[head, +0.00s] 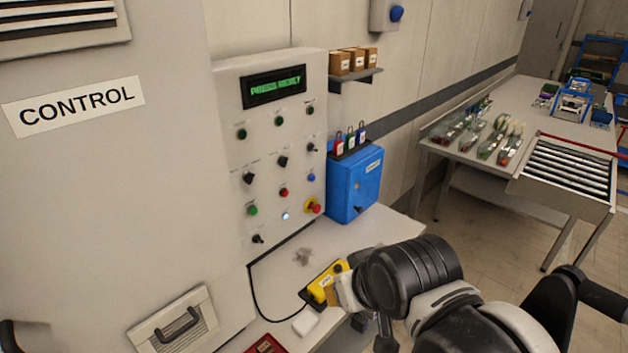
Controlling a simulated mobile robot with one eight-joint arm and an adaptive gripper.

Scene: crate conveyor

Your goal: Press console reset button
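The grey console (232,118) stands against the wall, with a display (274,87) whose green text starts with "PRESS"; the rest is hard to read. Below are green, black, red and blue controls, including a blue button (311,177), a glowing bluish-white one (285,216), a red button (283,192) and a red mushroom button on a yellow collar (313,206). Their labels are too small to read, so I cannot tell which is reset. My arm reaches in from the lower right, below and right of the console, apart from its buttons. My gripper's fingers cannot be made out clearly.
A yellow handheld device (326,282) with a black cable lies partly behind my arm on the bench (335,238). A blue box (356,184) with padlocks on top is right of the console. A roller conveyor (566,168) and a table (545,118) are farther right.

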